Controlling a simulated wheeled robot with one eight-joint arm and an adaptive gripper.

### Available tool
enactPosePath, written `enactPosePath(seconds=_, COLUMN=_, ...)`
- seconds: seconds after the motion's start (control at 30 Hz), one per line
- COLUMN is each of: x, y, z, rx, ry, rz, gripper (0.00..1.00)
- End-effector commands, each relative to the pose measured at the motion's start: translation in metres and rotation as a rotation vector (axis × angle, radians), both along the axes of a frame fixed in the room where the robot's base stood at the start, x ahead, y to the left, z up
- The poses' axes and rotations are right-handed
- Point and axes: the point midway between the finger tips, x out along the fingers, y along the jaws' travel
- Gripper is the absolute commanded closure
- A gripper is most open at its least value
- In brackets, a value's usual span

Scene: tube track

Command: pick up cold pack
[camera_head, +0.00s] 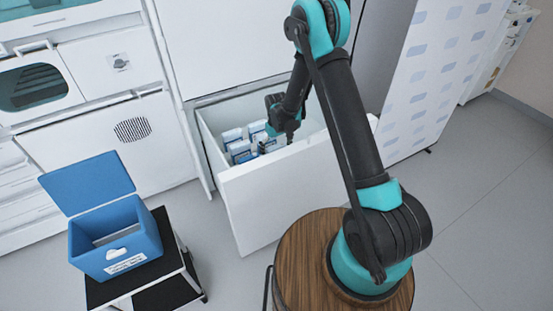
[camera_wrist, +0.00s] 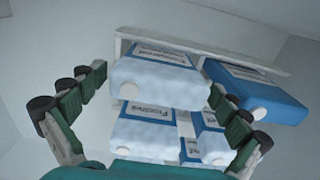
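A cold pack (camera_wrist: 160,82), frosty white with a blue, white-labelled top, is between my gripper's (camera_wrist: 160,80) two fingertips in the wrist view. The fingertips are spread to about the pack's width, close to its left and right sides. I cannot tell whether they touch it. Another similar pack (camera_wrist: 145,135) is below it in the picture, with more small packs at its right. A bluer pack (camera_wrist: 260,92) lies at the right. In the head view my gripper (camera_head: 277,140) reaches down into the open drawer (camera_head: 280,190), beside several white and blue packs (camera_head: 238,145).
The drawer's walls surround my gripper closely. A blue cooler box (camera_head: 118,243) with its lid open stands on a black-topped cart (camera_head: 160,270) at the left. White cabinets stand behind. A panel with blue patches (camera_head: 430,90) stands at the right. The grey floor (camera_head: 480,200) at the right is clear.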

Motion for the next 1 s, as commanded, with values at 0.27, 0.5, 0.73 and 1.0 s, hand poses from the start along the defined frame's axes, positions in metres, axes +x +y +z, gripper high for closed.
enactPosePath(seconds=0.27, x=0.000, y=0.000, z=0.000, rx=0.000, ry=0.000, rz=0.000, gripper=0.33)
enactPosePath(seconds=0.5, x=0.000, y=0.000, z=0.000, rx=0.000, ry=0.000, rz=0.000, gripper=0.53)
enactPosePath(seconds=0.73, x=0.000, y=0.000, z=0.002, rx=0.000, ry=0.000, rz=0.000, gripper=0.53)
enactPosePath(seconds=1.0, x=0.000, y=0.000, z=0.024, rx=0.000, ry=0.000, rz=0.000, gripper=0.53)
